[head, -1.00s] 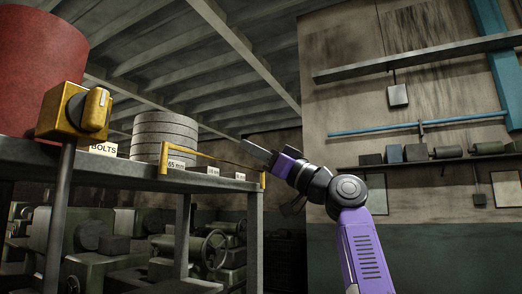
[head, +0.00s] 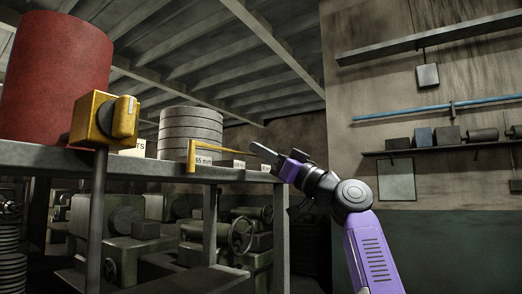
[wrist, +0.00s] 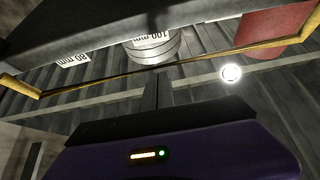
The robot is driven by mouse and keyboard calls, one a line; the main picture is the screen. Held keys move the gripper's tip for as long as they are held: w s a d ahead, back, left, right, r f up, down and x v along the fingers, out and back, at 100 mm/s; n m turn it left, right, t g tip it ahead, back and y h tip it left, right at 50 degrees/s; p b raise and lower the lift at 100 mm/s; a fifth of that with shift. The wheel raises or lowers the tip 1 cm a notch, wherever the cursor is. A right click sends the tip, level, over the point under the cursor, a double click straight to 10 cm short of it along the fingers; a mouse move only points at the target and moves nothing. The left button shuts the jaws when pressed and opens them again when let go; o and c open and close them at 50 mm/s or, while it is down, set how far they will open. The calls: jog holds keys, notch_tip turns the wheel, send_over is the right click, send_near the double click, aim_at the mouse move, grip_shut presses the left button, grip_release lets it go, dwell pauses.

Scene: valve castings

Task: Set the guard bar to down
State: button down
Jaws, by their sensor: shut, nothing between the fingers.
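The guard bar (head: 225,149) is a thin yellow bar along the front edge of the shelf, standing a little above the shelf top. Its left upright shows in the head view, and its right end is hidden behind my gripper. In the wrist view the bar (wrist: 185,62) crosses the picture just beyond my fingertips, with bent ends. My gripper (head: 262,151) is shut and empty beside the right part of the bar. In the wrist view the gripper fingers (wrist: 158,92) lie together, pointing towards the bar. I cannot tell whether they touch it.
The shelf (head: 130,160) carries a red drum (head: 55,75), a stack of grey discs (head: 190,130) and size labels. A yellow box with a knob (head: 100,119) stands on a post at the front left. Machinery fills the space below. A wall shelf (head: 440,147) is at right.

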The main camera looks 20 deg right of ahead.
notch_tip(320, 180, down, 7)
jog(key=b, duration=0.5)
